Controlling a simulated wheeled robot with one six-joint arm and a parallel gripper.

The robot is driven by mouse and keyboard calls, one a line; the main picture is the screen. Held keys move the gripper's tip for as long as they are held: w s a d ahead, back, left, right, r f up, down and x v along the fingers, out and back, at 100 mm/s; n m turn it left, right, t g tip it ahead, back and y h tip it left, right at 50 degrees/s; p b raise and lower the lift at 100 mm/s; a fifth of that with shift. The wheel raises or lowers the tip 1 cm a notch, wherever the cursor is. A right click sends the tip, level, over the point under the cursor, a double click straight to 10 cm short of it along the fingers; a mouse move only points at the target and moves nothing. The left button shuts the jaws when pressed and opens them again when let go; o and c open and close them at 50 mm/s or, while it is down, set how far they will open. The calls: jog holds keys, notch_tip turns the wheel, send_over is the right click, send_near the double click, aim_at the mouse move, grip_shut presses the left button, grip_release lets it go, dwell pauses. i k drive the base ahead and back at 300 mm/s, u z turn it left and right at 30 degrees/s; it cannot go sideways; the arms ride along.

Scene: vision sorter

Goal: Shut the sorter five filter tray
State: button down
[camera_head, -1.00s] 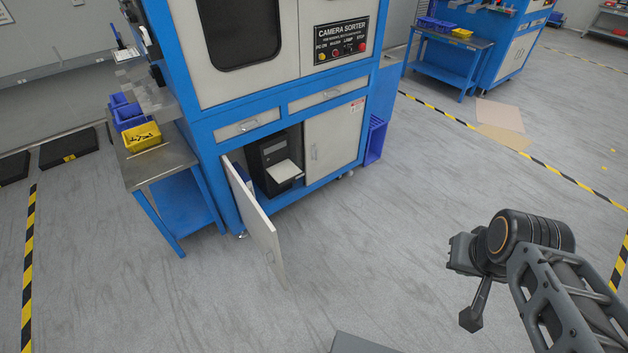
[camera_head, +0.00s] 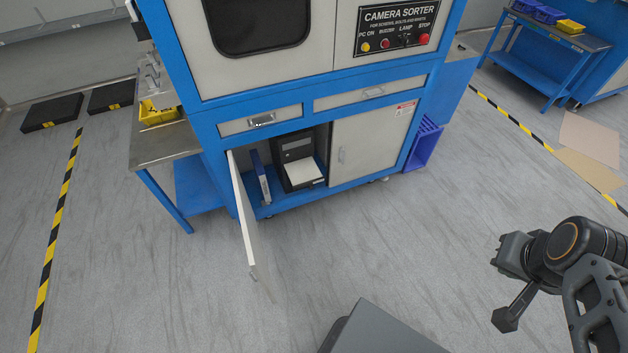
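The camera sorter (camera_head: 310,95) is a blue-framed white cabinet ahead. Its number does not show. Below its two drawer fronts (camera_head: 262,120) (camera_head: 370,91), which look flush, the left lower door (camera_head: 243,214) stands open toward me. Inside is a black box (camera_head: 294,150) with a pale flat tray-like piece (camera_head: 303,173) sticking out of its front; I cannot tell if this is the filter tray. A blue-and-white upright item (camera_head: 261,178) stands left of it. My gripper (camera_head: 510,256) is at the right over bare floor, well away from the cabinet; its fingers are not clear.
The open door juts out left of the black box. The right lower door (camera_head: 366,141) is shut. A side table (camera_head: 160,145) with a yellow bin (camera_head: 158,112) stands left, a purple crate (camera_head: 424,146) right.

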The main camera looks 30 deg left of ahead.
aim_at(304, 173)
jog(key=u, duration=0.5)
jog(key=i, duration=0.75)
jog(key=u, duration=1.25)
jog(key=i, duration=0.45)
jog(key=u, duration=0.5)
